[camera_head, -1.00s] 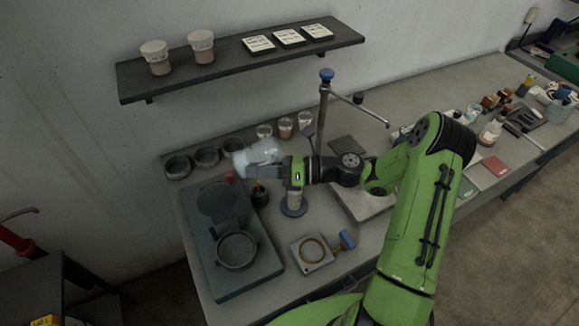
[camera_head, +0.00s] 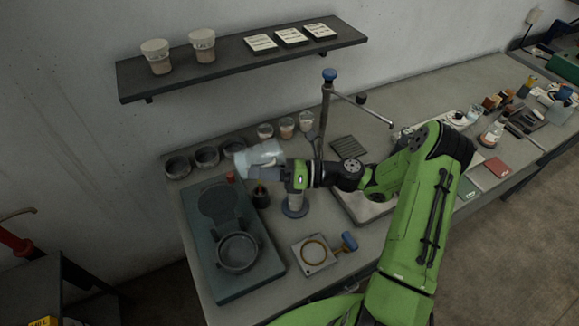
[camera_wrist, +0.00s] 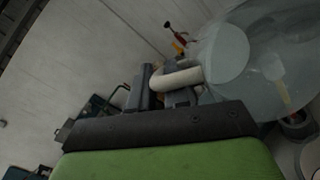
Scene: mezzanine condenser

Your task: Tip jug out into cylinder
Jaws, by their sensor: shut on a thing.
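The clear jug (camera_head: 260,157) is held above the left part of the bench, seen through and tilted. My gripper (camera_head: 286,172) is shut on its pale handle, which shows between the jaws in the wrist view (camera_wrist: 178,78). The jug's clear body (camera_wrist: 240,50) fills the upper right there. A pale upright cylinder (camera_head: 295,198) on a round blue-grey foot stands on the bench below my gripper, its upper part hidden by the gripper. I cannot tell the jug's contents or any flow.
A dark cup with tools (camera_head: 261,197) stands left of the cylinder. A dark green tray (camera_head: 247,280) lies to the front left. Several small bowls (camera_head: 207,156) and jars (camera_head: 286,127) line the back. A metal stand (camera_head: 326,110) rises behind my wrist. A wall shelf (camera_head: 240,62) hangs above.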

